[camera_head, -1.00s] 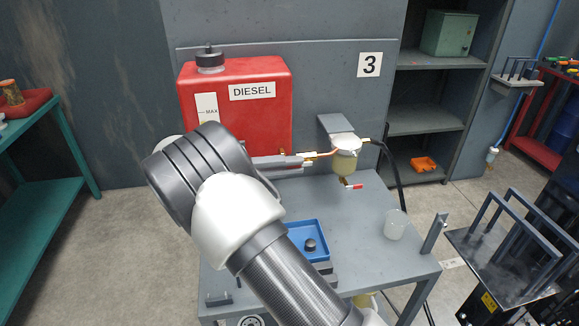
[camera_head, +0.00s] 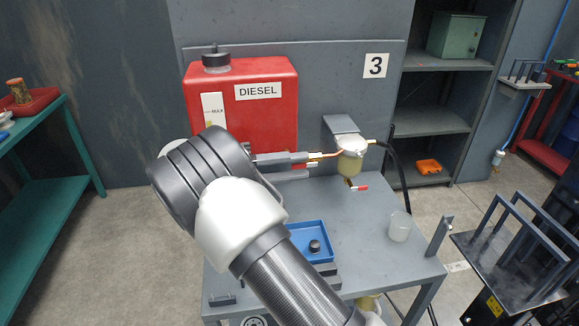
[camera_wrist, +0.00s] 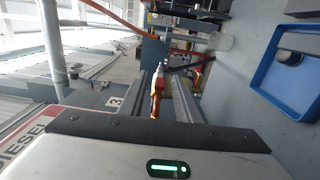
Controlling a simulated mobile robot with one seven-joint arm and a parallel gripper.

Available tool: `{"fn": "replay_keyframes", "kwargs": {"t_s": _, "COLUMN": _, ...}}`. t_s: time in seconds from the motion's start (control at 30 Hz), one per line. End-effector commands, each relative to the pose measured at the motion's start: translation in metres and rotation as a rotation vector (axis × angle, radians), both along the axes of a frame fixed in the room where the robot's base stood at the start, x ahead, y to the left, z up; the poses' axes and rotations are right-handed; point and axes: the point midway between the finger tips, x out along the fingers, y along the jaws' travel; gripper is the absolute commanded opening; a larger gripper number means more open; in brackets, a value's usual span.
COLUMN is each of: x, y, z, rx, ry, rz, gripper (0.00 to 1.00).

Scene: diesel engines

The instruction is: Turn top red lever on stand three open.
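Stand three carries the number plate (camera_head: 375,66), a red diesel tank (camera_head: 270,115) and a fuel filter bowl (camera_head: 348,166) fed by a copper pipe. The top red lever (camera_head: 312,164) shows as a small red patch on the line between tank and filter, just by my fingertips. A lower red lever (camera_head: 361,188) sticks out to the right under the bowl. My gripper (camera_head: 300,160) reaches right along the line. In the wrist view, its fingers (camera_wrist: 160,90) are apart, with the brass-and-red valve (camera_wrist: 156,92) between them. Contact with the lever is unclear.
A blue tray (camera_head: 322,232) with a black cap and a clear cup (camera_head: 399,227) sit on the stand's grey table (camera_head: 370,250). A black hose (camera_head: 398,175) runs down right of the filter. A shelf rack (camera_head: 430,122) stands at the right.

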Motion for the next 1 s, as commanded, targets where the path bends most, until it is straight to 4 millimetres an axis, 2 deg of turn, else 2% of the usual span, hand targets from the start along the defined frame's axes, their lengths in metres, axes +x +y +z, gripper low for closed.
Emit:
{"fn": "replay_keyframes", "kwargs": {"t_s": 0.17, "x": -0.003, "y": 0.018, "z": -0.001, "rx": 0.001, "ry": -0.002, "rz": 0.004, "gripper": 0.3}}
{"fn": "replay_keyframes", "kwargs": {"t_s": 0.5, "x": -0.017, "y": 0.088, "z": -0.003, "rx": 0.0, "ry": -0.002, "rz": 0.004, "gripper": 0.3}}
{"fn": "replay_keyframes", "kwargs": {"t_s": 0.6, "x": -0.02, "y": 0.102, "z": -0.002, "rx": -0.002, "ry": -0.004, "rz": 0.0, "gripper": 0.3}}
{"fn": "replay_keyframes", "kwargs": {"t_s": 0.77, "x": -0.023, "y": 0.115, "z": -0.002, "rx": -0.001, "ry": -0.001, "rz": 0.001, "gripper": 0.3}}
{"fn": "replay_keyframes", "kwargs": {"t_s": 1.0, "x": -0.024, "y": 0.117, "z": -0.002, "rx": -0.001, "ry": 0.0, "rz": 0.0, "gripper": 0.3}}
